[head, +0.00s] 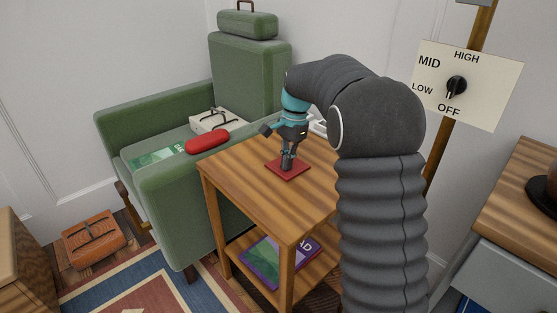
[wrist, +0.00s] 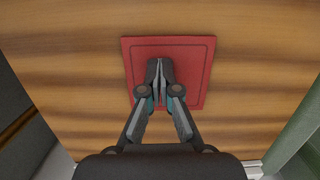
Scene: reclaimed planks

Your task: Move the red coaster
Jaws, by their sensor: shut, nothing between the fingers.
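The red coaster (head: 294,173) is a flat square on top of the small wooden side table (head: 234,174). In the wrist view the coaster (wrist: 193,55) lies on the wood grain, with my gripper in front of its middle and lower part. My gripper (head: 287,169) points down over the coaster. In the wrist view its fingertips (wrist: 160,64) are together with nothing between them. The tips are at or just above the coaster's surface; I cannot tell whether they touch it.
A book (head: 262,262) lies on the table's lower shelf. A dial sign (head: 480,88) is at right. The tabletop around the coaster is mostly clear.

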